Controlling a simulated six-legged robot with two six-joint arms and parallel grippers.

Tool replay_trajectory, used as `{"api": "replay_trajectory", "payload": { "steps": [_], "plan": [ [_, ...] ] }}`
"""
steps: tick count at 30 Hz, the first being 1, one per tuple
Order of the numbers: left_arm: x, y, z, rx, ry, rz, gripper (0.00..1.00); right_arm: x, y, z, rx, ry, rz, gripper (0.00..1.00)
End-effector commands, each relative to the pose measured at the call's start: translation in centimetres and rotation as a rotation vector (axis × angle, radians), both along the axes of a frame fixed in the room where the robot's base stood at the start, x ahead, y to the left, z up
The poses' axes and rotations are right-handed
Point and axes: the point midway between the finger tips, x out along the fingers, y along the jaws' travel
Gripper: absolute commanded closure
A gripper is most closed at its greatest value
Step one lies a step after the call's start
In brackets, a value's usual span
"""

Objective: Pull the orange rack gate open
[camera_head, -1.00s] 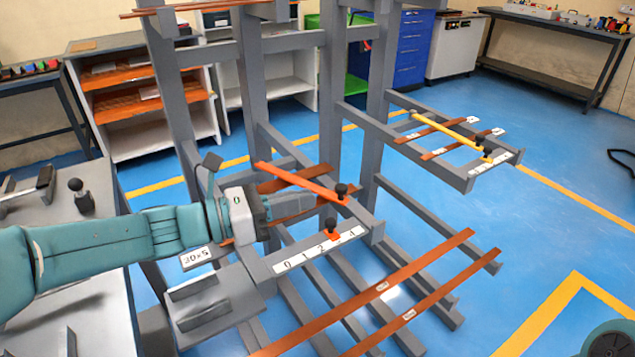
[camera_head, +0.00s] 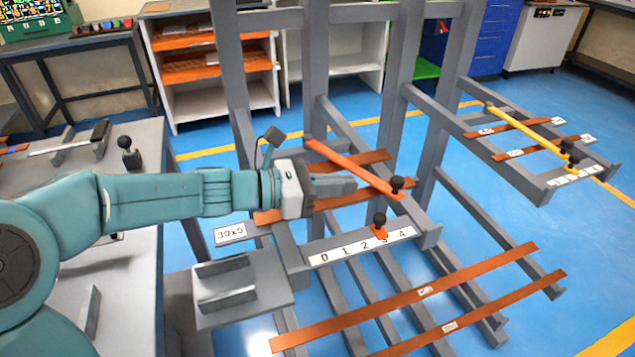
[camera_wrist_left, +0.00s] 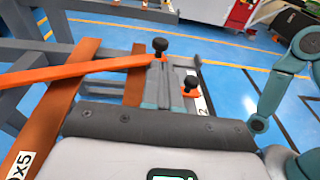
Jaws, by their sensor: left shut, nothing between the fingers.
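The orange rack gate (camera_head: 350,167) is a thin bar lying slantwise over the copper bars of the near rack bay. A black knob (camera_head: 397,183) stands at its near end. My left gripper (camera_head: 352,184) is shut and empty, just left of the knob and beside the gate's near part. In the left wrist view the gate (camera_wrist_left: 80,68) comes in from the left, and its knob (camera_wrist_left: 160,46) stands just beyond the shut fingertips (camera_wrist_left: 178,68). I cannot tell whether the fingers touch the gate. My right gripper is not in view.
A smaller orange slider with a black knob (camera_head: 379,221) sits on the numbered scale (camera_head: 345,250) in front. A yellow gate (camera_head: 530,128) spans the right bay. Grey rack posts (camera_head: 315,80) rise behind my gripper. Long copper bars (camera_head: 420,298) lie lower down.

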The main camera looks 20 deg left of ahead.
Motion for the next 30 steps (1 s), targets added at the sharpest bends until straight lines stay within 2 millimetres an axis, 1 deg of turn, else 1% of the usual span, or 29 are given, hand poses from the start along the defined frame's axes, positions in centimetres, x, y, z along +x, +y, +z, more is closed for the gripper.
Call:
{"api": "replay_trajectory", "payload": {
  "steps": [1,6,12,15,25,30],
  "plan": [
    [0.7,-1.0,-0.2,0.0,0.0,-0.006,1.0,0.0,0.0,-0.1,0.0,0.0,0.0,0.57],
    [2.9,-3.2,-0.7,0.0,0.0,-0.003,1.0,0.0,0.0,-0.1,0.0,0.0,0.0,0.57],
    [4.4,-4.6,-1.0,0.0,0.0,0.001,1.0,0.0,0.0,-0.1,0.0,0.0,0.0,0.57],
    [4.6,-4.8,-1.0,0.0,0.0,0.002,1.0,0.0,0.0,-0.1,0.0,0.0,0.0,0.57],
    [4.7,-4.8,-1.0,0.0,0.0,0.003,1.0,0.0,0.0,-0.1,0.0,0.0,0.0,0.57],
    [4.8,-4.9,-1.1,0.001,-0.001,0.009,1.0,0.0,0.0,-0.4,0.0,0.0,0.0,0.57]
  ]
}}
